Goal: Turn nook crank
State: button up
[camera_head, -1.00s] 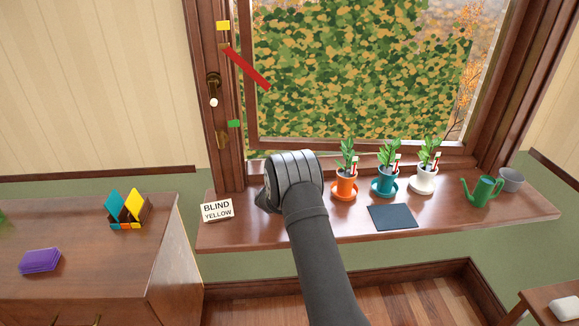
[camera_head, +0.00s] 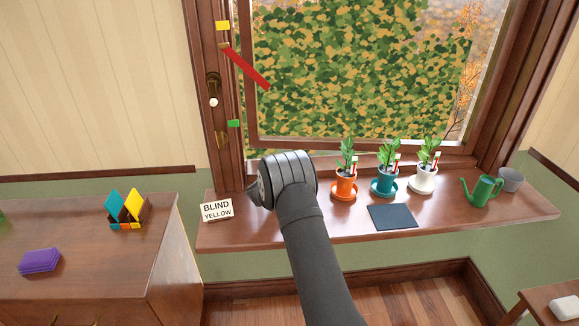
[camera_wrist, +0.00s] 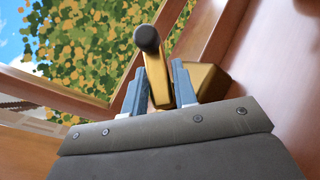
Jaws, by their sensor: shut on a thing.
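In the wrist view, a brass crank (camera_wrist: 158,85) with a dark round knob (camera_wrist: 147,38) stands between the two blue-grey fingers of my gripper (camera_wrist: 157,80). The fingers are shut on its brass arm, and the knob sticks out beyond them. A brass housing (camera_wrist: 207,82) is behind the right finger. In the head view my own arm hides the crank and most of the gripper, low by the left window post. A card (camera_head: 216,210) reading "BLIND YELLOW" stands on the sill. A red pointer (camera_head: 247,67) lies between a yellow tag (camera_head: 222,25) and a green tag (camera_head: 234,123).
Three potted plants, orange (camera_head: 344,186), teal (camera_head: 384,184) and white (camera_head: 423,179), stand right of my arm on the sill (camera_head: 480,215). A dark mat (camera_head: 393,216) lies before them. A green watering can (camera_head: 484,190) is farther right. A window handle (camera_head: 213,88) is on the post.

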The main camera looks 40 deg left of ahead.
jog(key=m+g+h, duration=0.1)
jog(key=m, duration=0.1)
jog(key=m+h, duration=0.2)
jog(key=shift+d+f+m+g, duration=0.1)
jog(key=shift+f+m+g, duration=0.05)
jog(key=shift+m+g, duration=0.25)
jog(key=shift+s+f+m+g+h, duration=0.1)
jog(key=shift+f+m+g+h, duration=0.1)
jog(key=shift+m+g+h, duration=0.9)
jog(key=shift+d+m+y, duration=0.1)
jog(key=shift+m+y, duration=0.2)
jog(key=shift+m, duration=0.2)
jog(key=o, duration=0.9)
jog(key=shift+c, duration=0.2)
jog(key=shift+t, duration=0.3)
